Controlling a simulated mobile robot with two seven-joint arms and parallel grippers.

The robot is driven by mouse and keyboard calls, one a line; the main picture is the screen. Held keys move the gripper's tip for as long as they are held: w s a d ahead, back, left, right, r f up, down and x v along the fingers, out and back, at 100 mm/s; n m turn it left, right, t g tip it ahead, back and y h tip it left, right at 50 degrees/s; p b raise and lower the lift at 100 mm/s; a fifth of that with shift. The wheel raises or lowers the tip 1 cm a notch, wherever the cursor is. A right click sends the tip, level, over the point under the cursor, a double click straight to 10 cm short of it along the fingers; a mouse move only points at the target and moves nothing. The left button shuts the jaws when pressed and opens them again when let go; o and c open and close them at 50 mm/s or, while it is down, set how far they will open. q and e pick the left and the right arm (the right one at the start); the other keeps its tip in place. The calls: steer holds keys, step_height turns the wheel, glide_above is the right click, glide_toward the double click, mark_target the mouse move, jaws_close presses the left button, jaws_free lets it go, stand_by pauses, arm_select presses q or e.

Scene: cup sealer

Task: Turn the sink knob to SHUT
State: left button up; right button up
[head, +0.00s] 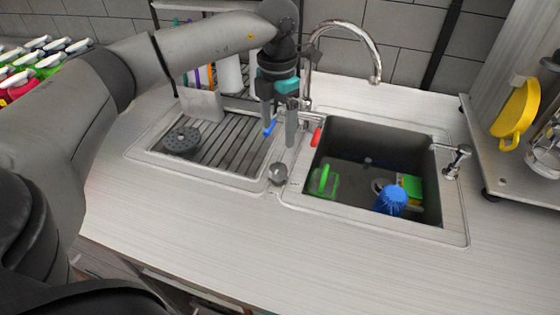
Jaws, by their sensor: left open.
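A small round grey metal knob (278,174) sits on the sink's front rim, between the drainboard and the basin. I cannot read any marking on it. Behind the basin rise the chrome faucet (374,62) and its handles, a red one (317,137) on the right and a blue one (269,128) on the left. My left gripper (279,128) points down over the divider, behind the round knob and apart from it in the picture. Its fingers are spread, with the blue handle at the left fingertip; I cannot tell if they touch. My right gripper is out of view.
The dark basin (350,160) holds a blue brush (390,200), a green-handled item (324,181) and a yellow-green sponge (411,187). A soap dispenser (457,160) stands right of it. A round dark strainer (181,139) lies on the drainboard. The front counter (250,235) is clear.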

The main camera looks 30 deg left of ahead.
mark_target(278, 168)
arm_select(q)
step_height(278, 168, down, 12)
steer(key=shift+w+r, duration=0.1)
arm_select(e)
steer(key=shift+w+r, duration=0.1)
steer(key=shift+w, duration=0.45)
arm_select(q)
steer(key=c, duration=1.4)
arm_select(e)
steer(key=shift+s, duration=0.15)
